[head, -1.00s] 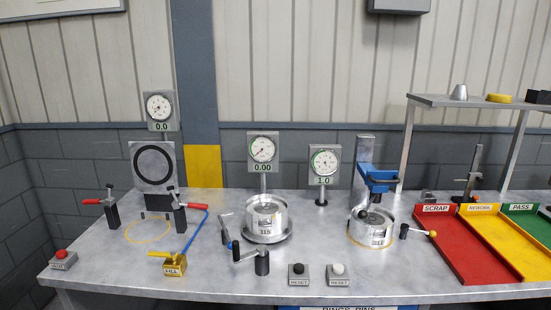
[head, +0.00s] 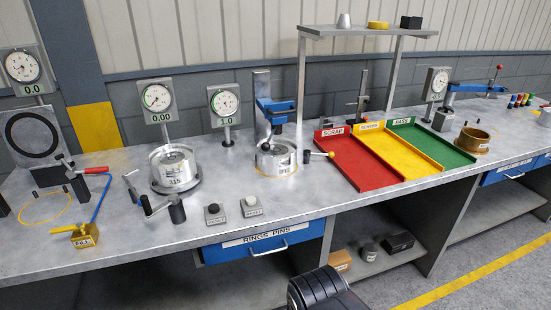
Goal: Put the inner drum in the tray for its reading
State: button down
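A silver drum (head: 173,167) sits upright on a round plate at the left, below a dial gauge (head: 157,100) reading 0.00; its label looks like 315. A second silver drum (head: 277,159) stands on a yellow ring under a blue press (head: 277,107), its label too small to read. I cannot tell which is the inner drum. Nearby a second gauge (head: 225,105) reads 1.0. Three empty trays lie side by side to the right: red SCRAP (head: 362,168), yellow REWORK (head: 398,157) and green PASS (head: 432,146).
Clamp handles stand around the drums. Two RESET buttons (head: 251,206) sit near the front edge. A shelf (head: 368,31) stands behind the trays. A brass ring (head: 473,139) is at the right. A drawer (head: 265,241) marked RINGS PINS is under the bench.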

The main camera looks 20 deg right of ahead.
aim_at(281, 160)
jog(key=i+u, duration=0.25)
jog(key=i, duration=0.4)
jog(key=i+u, duration=0.25)
jog(key=i, duration=0.4)
